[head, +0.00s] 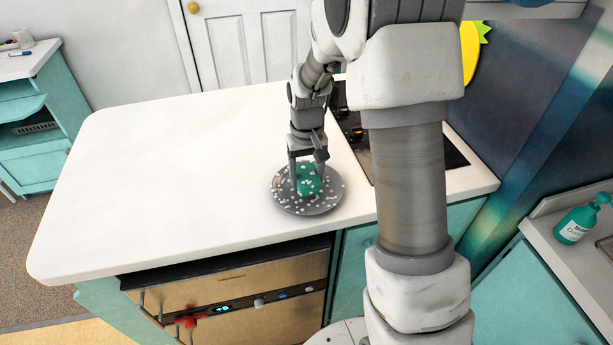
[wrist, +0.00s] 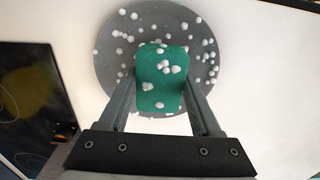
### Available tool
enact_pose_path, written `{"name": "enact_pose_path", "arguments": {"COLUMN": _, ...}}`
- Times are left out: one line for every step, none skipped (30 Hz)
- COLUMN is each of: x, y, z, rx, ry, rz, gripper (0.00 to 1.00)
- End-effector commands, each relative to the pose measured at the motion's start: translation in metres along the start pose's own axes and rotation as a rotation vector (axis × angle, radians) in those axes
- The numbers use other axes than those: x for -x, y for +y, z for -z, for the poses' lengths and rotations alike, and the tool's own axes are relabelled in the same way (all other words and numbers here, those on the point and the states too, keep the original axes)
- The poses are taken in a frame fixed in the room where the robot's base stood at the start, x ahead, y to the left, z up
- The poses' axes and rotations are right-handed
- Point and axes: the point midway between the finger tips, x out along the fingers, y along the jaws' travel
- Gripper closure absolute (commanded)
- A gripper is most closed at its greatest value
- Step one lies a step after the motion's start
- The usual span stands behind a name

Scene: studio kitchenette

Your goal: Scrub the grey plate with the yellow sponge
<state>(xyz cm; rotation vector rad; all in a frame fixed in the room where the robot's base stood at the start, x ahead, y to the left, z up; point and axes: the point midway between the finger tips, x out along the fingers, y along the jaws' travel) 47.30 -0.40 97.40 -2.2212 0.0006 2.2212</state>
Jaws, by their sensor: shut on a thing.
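The grey plate (head: 320,207) lies flat on the white counter near its front edge, dotted with white foam-like blobs. It fills the upper middle of the wrist view (wrist: 108,62). The sponge (head: 309,184) shows a green face, with no yellow visible, and also has white blobs on it. In the wrist view the sponge (wrist: 165,90) sits between my two fingers, over the plate's middle. My gripper (head: 307,172) points down and is shut on the sponge, which appears to touch the plate. The sponge's underside is hidden.
The counter (head: 170,170) is clear to the left of the plate. A black cooktop (head: 455,155) is to the right, partly behind my arm. An oven (head: 240,300) is below the front edge. A green soap bottle (head: 575,224) stands far right.

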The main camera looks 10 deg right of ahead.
Motion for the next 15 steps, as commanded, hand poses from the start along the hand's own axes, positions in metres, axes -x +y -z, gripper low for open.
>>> {"name": "enact_pose_path", "arguments": {"x": 0.008, "y": 0.0, "z": 0.0, "rx": 0.0, "ry": 0.001, "rz": 0.0, "gripper": 0.79}}
{"name": "enact_pose_path", "arguments": {"x": 0.01, "y": 0.0, "z": 0.0, "rx": 0.0, "ry": 0.001, "rz": 0.0, "gripper": 0.79}}
{"name": "enact_pose_path", "arguments": {"x": 0.013, "y": 0.0, "z": 0.0, "rx": 0.0, "ry": 0.001, "rz": 0.0, "gripper": 0.79}}
{"name": "enact_pose_path", "arguments": {"x": 0.016, "y": 0.0, "z": 0.0, "rx": 0.0, "ry": 0.001, "rz": 0.0, "gripper": 0.79}}
{"name": "enact_pose_path", "arguments": {"x": 0.018, "y": 0.0, "z": 0.0, "rx": 0.0, "ry": 0.001, "rz": 0.0, "gripper": 0.79}}
{"name": "enact_pose_path", "arguments": {"x": 0.021, "y": 0.0, "z": 0.0, "rx": 0.0, "ry": 0.001, "rz": 0.0, "gripper": 0.79}}
{"name": "enact_pose_path", "arguments": {"x": 0.024, "y": 0.0, "z": 0.0, "rx": 0.0, "ry": 0.001, "rz": 0.0, "gripper": 0.79}}
{"name": "enact_pose_path", "arguments": {"x": 0.026, "y": 0.0, "z": 0.0, "rx": 0.0, "ry": 0.001, "rz": 0.0, "gripper": 0.79}}
{"name": "enact_pose_path", "arguments": {"x": 0.029, "y": 0.0, "z": 0.0, "rx": 0.0, "ry": 0.001, "rz": 0.0, "gripper": 0.79}}
{"name": "enact_pose_path", "arguments": {"x": 0.032, "y": 0.0, "z": 0.0, "rx": 0.0, "ry": 0.001, "rz": 0.0, "gripper": 0.79}}
{"name": "enact_pose_path", "arguments": {"x": 0.034, "y": 0.0, "z": 0.0, "rx": 0.0, "ry": 0.001, "rz": 0.0, "gripper": 0.79}}
{"name": "enact_pose_path", "arguments": {"x": 0.037, "y": 0.0, "z": 0.0, "rx": 0.0, "ry": 0.0, "rz": 0.0, "gripper": 0.79}}
{"name": "enact_pose_path", "arguments": {"x": 0.04, "y": 0.0, "z": 0.0, "rx": 0.0, "ry": 0.0, "rz": 0.0, "gripper": 0.79}}
{"name": "enact_pose_path", "arguments": {"x": 0.042, "y": 0.0, "z": 0.0, "rx": 0.0, "ry": 0.0, "rz": 0.0, "gripper": 0.79}}
{"name": "enact_pose_path", "arguments": {"x": 0.044, "y": 0.0, "z": 0.0, "rx": 0.0, "ry": 0.0, "rz": 0.0, "gripper": 0.79}}
